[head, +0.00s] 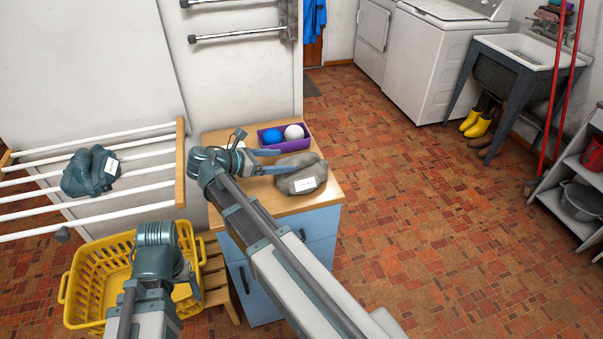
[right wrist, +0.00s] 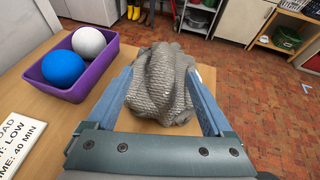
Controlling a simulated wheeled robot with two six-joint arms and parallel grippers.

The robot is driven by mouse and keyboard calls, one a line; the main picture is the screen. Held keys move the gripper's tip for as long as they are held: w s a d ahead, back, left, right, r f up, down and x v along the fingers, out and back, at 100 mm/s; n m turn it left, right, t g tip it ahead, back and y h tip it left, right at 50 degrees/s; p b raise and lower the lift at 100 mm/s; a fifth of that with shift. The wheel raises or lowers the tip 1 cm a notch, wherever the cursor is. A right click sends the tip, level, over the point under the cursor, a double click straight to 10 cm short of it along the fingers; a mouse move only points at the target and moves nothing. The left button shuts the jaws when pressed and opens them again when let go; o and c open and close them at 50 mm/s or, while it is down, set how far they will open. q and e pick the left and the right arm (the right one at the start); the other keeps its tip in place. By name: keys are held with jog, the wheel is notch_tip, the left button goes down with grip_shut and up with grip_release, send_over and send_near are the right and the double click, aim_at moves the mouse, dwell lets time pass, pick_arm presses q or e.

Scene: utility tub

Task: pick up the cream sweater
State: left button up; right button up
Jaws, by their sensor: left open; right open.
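A grey-beige knitted garment (head: 297,175) lies bunched on the wooden top of the blue cabinet, with a white label on it; it is the nearest match to the cream sweater. In the right wrist view, the knit (right wrist: 165,85) fills the space between the fingers. My right gripper (head: 278,161) is open, with one blue finger on each side of the garment's near end; whether they touch it I cannot tell. My left gripper (head: 190,280) is open over the yellow basket, its fingers mostly hidden by its own wrist.
A purple tray (head: 285,146) with a blue ball (head: 272,136) and a white ball (head: 294,132) stands behind the garment on the cabinet (head: 325,222). A teal garment (head: 85,180) hangs on the white drying rack. A yellow basket (head: 85,290) stands below.

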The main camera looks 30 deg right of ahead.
aim_at(290, 162)
jog(key=shift+s+d+f+b, duration=0.15)
jog(key=shift+d+f+b, duration=0.2)
jog(key=shift+d, duration=0.15)
jog(key=b+x, duration=0.1)
jog(key=x, duration=0.3)
jog(key=shift+s+b, duration=0.1)
jog(key=shift+b, duration=0.25)
grip_shut()
